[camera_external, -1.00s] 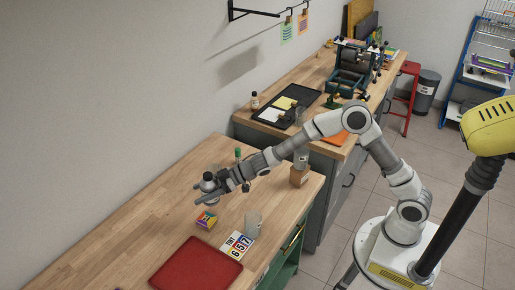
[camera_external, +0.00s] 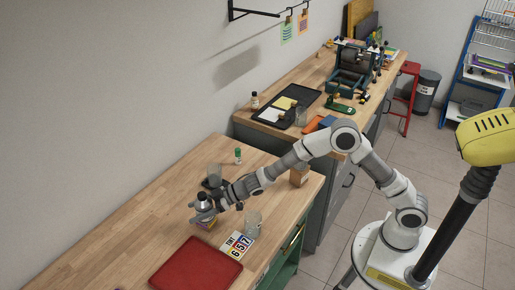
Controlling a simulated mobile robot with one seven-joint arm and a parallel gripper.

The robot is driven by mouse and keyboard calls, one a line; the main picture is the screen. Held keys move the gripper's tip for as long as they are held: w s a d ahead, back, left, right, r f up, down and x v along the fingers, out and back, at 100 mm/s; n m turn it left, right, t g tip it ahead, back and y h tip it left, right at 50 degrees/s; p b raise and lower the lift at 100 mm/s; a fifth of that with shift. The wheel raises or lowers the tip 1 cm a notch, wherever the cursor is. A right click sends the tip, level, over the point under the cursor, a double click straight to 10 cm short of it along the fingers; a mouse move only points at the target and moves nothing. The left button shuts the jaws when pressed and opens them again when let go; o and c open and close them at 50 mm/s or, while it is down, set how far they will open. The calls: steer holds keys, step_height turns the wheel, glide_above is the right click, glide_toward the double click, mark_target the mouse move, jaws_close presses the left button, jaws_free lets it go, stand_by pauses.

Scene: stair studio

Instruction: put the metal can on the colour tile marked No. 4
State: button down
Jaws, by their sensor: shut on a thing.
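The metal can (camera_external: 204,198) is a small silver-grey cylinder with a dark top. My gripper (camera_external: 203,208) is shut on it and holds it roughly upright over the front bench. Just below the can is a small coloured block (camera_external: 208,225) with purple and yellow sides, mostly hidden by the can and my fingers. I cannot tell whether the can touches it. A white card with coloured number tiles (camera_external: 237,246) lies to the right; 5, 6 and 7 seem readable. I cannot make out a No. 4 anywhere.
A red tray (camera_external: 196,266) lies at the front of the bench. A clear glass (camera_external: 253,222) stands close to the number card. A dark item with a glass (camera_external: 214,176), a green-capped bottle (camera_external: 238,155) and a brown box (camera_external: 299,176) stand behind.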

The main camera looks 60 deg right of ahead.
jaws_free()
steer(key=shift+f, duration=0.1)
